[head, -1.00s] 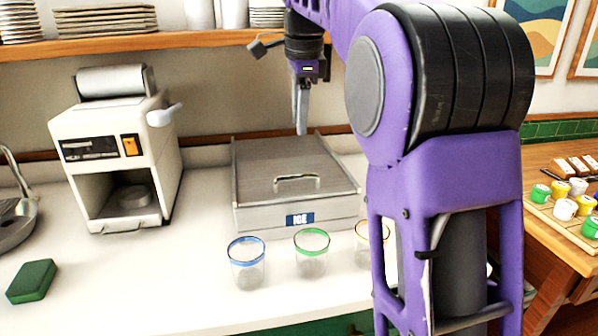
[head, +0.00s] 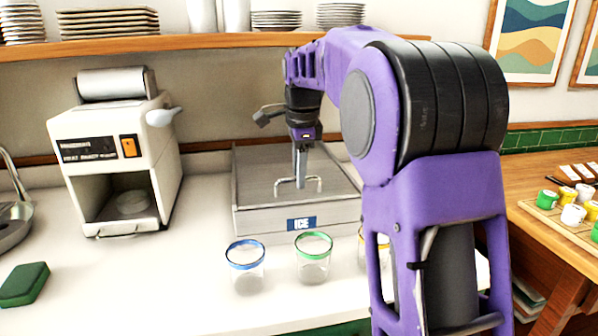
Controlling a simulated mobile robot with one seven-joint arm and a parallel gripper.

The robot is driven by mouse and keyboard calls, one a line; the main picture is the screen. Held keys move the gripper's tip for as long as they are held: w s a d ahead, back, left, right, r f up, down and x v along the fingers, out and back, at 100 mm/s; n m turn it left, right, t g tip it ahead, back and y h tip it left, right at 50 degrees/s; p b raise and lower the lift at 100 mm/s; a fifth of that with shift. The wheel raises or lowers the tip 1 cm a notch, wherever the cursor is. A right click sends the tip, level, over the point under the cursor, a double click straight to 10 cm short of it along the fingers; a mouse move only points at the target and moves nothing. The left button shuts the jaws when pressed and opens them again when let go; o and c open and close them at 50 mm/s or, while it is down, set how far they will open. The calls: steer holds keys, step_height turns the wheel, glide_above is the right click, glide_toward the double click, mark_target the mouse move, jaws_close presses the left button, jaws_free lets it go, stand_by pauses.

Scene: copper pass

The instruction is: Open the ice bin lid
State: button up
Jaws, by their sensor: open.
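The ice bin (head: 260,220) is a grey box on the white counter with a blue "ICE" label on its front. Its flat lid (head: 255,170) is closed and carries a silver bar handle (head: 318,184). My gripper (head: 300,184) points down at the handle, with its fingers in front of or around the bar. From this angle I cannot tell whether they touch it. Only one finger shows clearly. My arm hides the bin's right end.
Glasses with blue (head: 245,262), green (head: 313,258) and yellow rims stand close in front of the bin. A white machine (head: 120,150) stands to the left, a green sponge (head: 24,284) at front left. A shelf (head: 200,41) with plates runs above.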

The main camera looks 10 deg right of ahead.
jaws_close()
stand_by(1.3)
